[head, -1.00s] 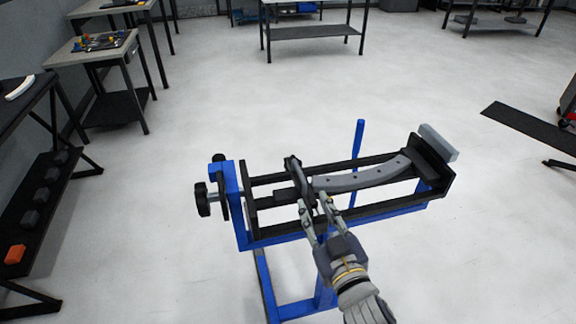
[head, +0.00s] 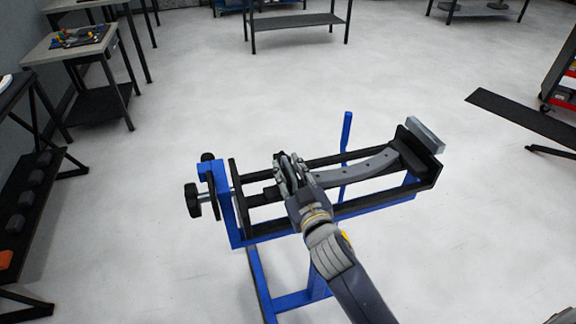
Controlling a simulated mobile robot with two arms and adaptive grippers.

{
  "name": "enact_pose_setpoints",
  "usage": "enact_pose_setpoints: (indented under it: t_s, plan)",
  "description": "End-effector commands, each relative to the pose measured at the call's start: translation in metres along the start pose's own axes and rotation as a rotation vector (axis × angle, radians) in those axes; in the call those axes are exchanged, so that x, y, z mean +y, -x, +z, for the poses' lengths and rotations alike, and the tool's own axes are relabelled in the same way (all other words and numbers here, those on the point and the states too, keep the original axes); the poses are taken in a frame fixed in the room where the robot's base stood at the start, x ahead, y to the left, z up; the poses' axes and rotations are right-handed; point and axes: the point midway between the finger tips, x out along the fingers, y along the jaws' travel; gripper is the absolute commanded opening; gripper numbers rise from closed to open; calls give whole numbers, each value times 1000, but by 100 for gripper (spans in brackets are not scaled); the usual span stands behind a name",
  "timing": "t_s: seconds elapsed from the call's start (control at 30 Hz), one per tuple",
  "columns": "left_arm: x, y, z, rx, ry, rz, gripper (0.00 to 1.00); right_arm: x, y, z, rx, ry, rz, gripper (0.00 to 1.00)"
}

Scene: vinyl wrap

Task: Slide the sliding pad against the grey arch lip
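The grey arch (head: 357,174), a curved bar with small holes, lies along the blue and black stand, its right end against a black end block (head: 411,150). The dark sliding pad (head: 290,163) stands upright at the arch's left end. My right gripper (head: 291,168) reaches over it from the front, with one finger on each side. The fingers hide much of the pad and the arch's left lip, so I cannot tell whether the pad touches the lip or the fingers press on the pad. My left gripper is not in view.
A black hand knob (head: 194,201) and screw sit at the stand's left end. A blue lever (head: 346,150) rises behind the rails. A light grey block (head: 425,135) tops the right end. Tables stand at left and back; the floor around the stand is open.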

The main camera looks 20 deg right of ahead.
Motion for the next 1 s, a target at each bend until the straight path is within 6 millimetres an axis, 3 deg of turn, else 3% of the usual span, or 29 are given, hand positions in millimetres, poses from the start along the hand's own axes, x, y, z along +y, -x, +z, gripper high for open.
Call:
enact_pose_setpoints:
  t_s: [0.43, 0.57, 1.0]
  plan:
    - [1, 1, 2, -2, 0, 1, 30, 0, -10, 0, 0, -1, 0, 30]
    - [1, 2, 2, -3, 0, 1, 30, 0, -10, 0, 0, -1, 0, 0]
    - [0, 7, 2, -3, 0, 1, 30, 4, -9, 2, -3, 0, -2, 0]
